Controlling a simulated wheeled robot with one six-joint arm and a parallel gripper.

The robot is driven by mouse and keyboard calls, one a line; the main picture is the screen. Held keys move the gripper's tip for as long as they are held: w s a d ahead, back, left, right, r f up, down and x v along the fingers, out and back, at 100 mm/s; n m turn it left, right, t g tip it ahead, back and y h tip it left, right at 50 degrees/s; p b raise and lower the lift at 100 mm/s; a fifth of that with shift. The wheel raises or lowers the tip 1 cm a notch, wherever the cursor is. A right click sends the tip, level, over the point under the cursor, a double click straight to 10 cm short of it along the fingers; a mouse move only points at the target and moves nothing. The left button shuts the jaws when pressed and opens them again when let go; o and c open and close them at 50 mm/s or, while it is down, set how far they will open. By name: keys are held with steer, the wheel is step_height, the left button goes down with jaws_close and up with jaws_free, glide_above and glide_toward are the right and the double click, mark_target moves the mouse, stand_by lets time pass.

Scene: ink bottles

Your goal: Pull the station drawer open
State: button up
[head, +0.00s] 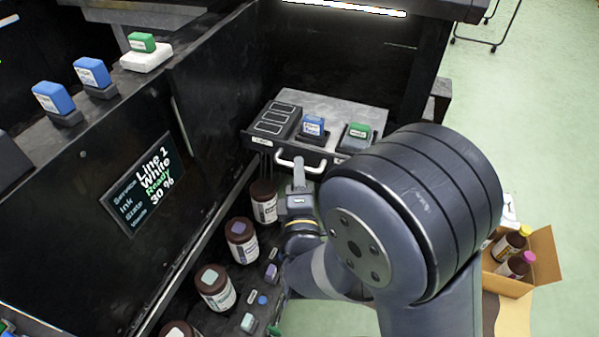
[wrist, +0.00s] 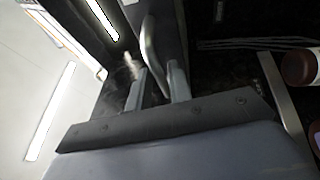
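The station drawer (head: 335,160) is a dark front with a pale curved handle (head: 300,163), below a grey top at the back of the station. My gripper (head: 299,172) is at the handle, its fingers pointing toward the drawer. In the wrist view the two fingers (wrist: 157,84) are apart, and the handle (wrist: 151,45) reaches into the gap between them. The fingers do not look closed on the bar; whether either one touches it I cannot tell. How far the drawer stands out is unclear.
A slotted black block (head: 275,121), a blue cartridge (head: 313,127) and a green one (head: 357,132) sit above the drawer front. Several brown bottles (head: 241,240) line the left of my arm. A cardboard box (head: 520,262) with bottles stands at right. A status screen (head: 145,185) is on the left panel.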

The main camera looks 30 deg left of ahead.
steer(key=v, duration=1)
steer(key=shift+s+d+p, duration=0.2)
steer(key=shift+s+p, duration=0.15)
steer(key=shift+p, duration=0.05)
steer(key=shift+f, duration=0.1)
steer(key=x, duration=1.1)
steer(key=shift+w+b, duration=0.4)
